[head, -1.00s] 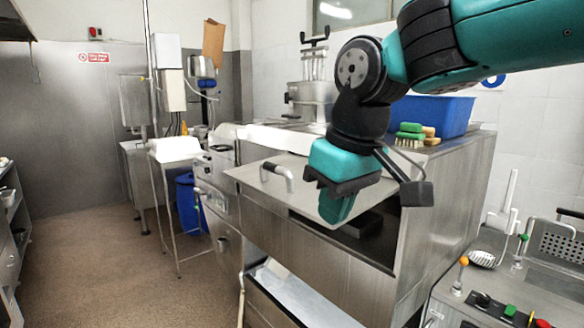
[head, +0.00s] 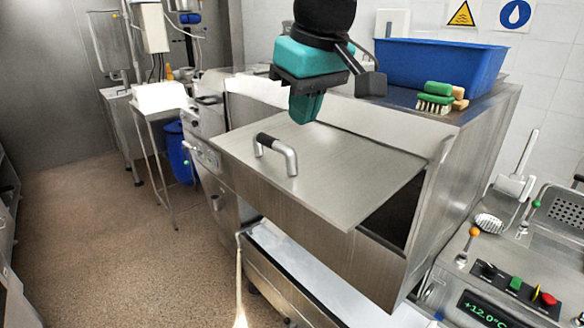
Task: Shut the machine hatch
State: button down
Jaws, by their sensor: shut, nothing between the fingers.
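The machine hatch (head: 335,168) is a flat steel panel with a bent bar handle (head: 277,152) on its left part. It lies over the steel machine (head: 460,165), tilted, with its front edge standing out over the machine's front. A dark gap (head: 392,218) shows under its right side, so the hatch is partly open. My gripper (head: 305,108) is teal and black, shut and empty. It points down above the hatch, behind and right of the handle. I cannot tell whether its tip touches the panel.
A blue basket (head: 435,68) and brushes with green and tan backs (head: 436,98) stand on the machine top, right of my gripper. A control panel (head: 510,285) with buttons is at the lower right. The floor (head: 110,240) at left is open.

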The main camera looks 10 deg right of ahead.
aim_at(291, 191)
jog(key=p+x, duration=0.1)
jog(key=x, duration=0.3)
jog(key=p+x, duration=0.1)
jog(key=x, duration=0.3)
jog(key=p+x, duration=0.2)
jog(key=x, duration=0.1)
jog(key=shift+s+d+f, duration=0.2)
jog(key=shift+d+f, duration=0.1)
jog(key=shift+f, duration=0.95)
